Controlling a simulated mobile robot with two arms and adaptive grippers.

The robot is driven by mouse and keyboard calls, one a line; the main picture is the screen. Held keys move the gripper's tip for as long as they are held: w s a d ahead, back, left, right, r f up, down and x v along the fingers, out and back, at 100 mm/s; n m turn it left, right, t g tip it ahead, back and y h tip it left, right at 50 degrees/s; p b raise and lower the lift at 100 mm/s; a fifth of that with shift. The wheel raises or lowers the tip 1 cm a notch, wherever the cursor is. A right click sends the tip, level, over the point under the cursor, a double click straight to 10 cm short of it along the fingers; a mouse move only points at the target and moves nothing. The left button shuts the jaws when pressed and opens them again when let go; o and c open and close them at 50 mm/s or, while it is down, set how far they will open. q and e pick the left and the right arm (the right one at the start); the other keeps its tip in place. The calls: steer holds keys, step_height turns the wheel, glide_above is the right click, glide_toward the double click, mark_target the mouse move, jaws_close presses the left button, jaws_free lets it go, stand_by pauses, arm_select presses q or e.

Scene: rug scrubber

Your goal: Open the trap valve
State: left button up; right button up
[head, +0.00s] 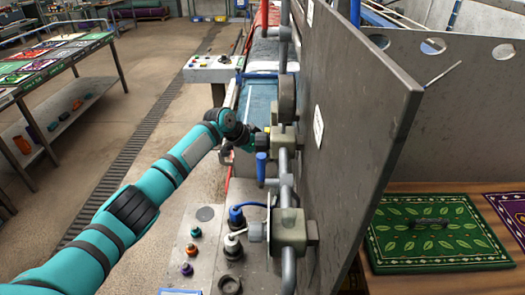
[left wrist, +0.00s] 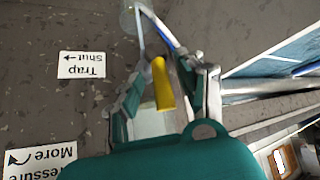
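In the left wrist view a yellow lever handle (left wrist: 162,83) stands between the fingers of my left gripper (left wrist: 158,92). Gaps seem to show on both sides of it, so the fingers look open around it. A white label (left wrist: 82,65), upside down here, reads "Trap Shut" with an arrow. A pale valve body (left wrist: 152,120) shows behind the fingers. In the head view my left gripper (head: 258,141) is at the valves on the left face of a grey panel (head: 352,120). My right gripper is not in view.
Below my left gripper are a blue-handled lever (head: 262,165), another blue one (head: 240,211) and a white lever (head: 235,239). Pipes run along the panel. A "Pressure More" label (left wrist: 40,160) is near the gripper. A green patterned rug (head: 435,230) lies right of the panel.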

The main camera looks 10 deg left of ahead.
arm_select(q)
steer(key=v, duration=1.1)
steer(key=shift+s+r, duration=0.25)
steer(key=shift+s, duration=0.05)
steer(key=shift+a, duration=0.15)
steer(key=p+v, duration=0.8)
steer(key=v, duration=0.1)
steer(key=shift+f, duration=0.1)
